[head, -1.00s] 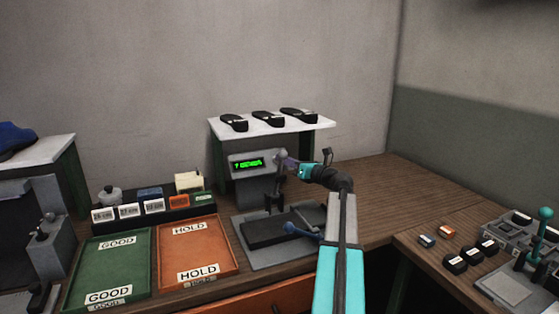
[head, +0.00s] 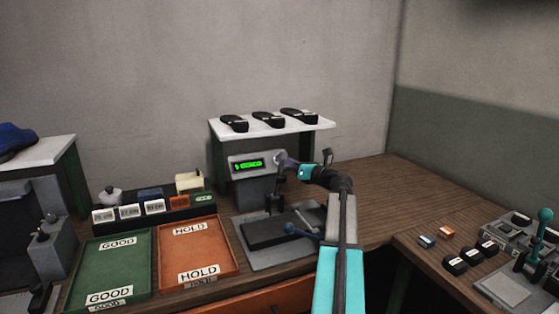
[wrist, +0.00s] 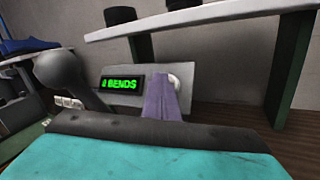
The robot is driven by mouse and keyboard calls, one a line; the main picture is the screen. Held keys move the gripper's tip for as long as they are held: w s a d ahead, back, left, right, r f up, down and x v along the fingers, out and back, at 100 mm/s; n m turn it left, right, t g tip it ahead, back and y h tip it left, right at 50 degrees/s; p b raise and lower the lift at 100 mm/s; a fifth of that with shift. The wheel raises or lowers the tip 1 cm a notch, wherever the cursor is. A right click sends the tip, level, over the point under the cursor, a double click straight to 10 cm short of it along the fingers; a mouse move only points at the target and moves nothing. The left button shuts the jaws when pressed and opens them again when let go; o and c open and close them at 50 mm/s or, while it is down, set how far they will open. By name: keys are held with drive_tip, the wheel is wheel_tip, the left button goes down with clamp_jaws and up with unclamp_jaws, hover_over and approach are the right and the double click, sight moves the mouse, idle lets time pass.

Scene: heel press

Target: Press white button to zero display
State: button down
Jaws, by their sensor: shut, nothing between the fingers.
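The grey display panel (head: 268,163) stands at the back of the bench fixture, and its green display (head: 249,163) is lit. In the wrist view the display (wrist: 122,83) appears to read "0 BENDS". The white button (wrist: 176,78) is right of the display, mostly hidden behind my purple fingers. My gripper (wrist: 168,84) is shut and empty, with its tips at the button; they look in contact, but the exact touch is hidden. In the head view my gripper (head: 287,163) is at the panel's right side.
A grey lever knob (wrist: 58,68) stands left of my fingers. A white shelf (head: 270,125) with several black heel pieces is above the panel. Green GOOD (head: 112,268) and orange HOLD (head: 195,250) trays lie left.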

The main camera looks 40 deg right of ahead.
drive_tip(key=shift+s+a+r+p, duration=0.2)
drive_tip(key=shift+s+r+p, duration=0.2)
drive_tip(key=shift+s, duration=0.1)
drive_tip(key=shift+s+a+r+p, duration=0.25)
drive_tip(key=shift+s+r+p, duration=0.25)
drive_tip(key=shift+s+p, duration=0.1)
drive_tip(key=shift+s+a+r+p, duration=0.25)
drive_tip(key=shift+s+r+p, duration=0.3)
drive_tip(key=shift+s, duration=0.1)
drive_tip(key=shift+s+a+r+p, duration=0.25)
drive_tip(key=shift+s+r+p, duration=0.2)
drive_tip(key=shift+s+p, duration=0.15)
